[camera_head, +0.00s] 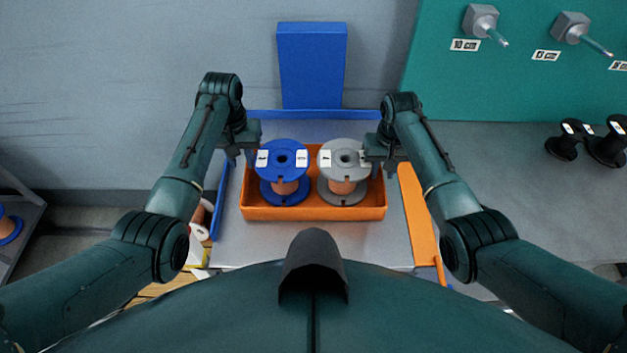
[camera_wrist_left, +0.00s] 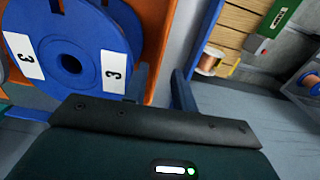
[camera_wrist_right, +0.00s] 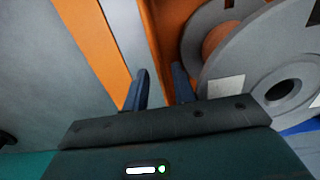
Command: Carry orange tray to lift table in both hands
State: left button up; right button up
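The orange tray (camera_head: 310,213) sits on the grey table surface in the head view. It holds a blue spool (camera_head: 284,190) at left and a grey spool (camera_head: 343,187) at right, both upright. Contact with the walls is not clear. The lift table cannot be identified for sure.
A blue panel (camera_head: 312,65) stands behind the tray. An orange strip (camera_head: 418,215) lies along the table's right side, a blue edge (camera_head: 221,205) along its left. A teal board with pegs (camera_head: 530,75) and dark spools (camera_head: 566,140) are at right. Spools lie at far left.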

pick_arm(q)
notch_tip(320, 180, up, 4)
jog(key=shift+f, duration=0.2)
pick_arm(e)
notch_tip(320, 180, up, 12)
dwell(0.3)
dwell(0.5)
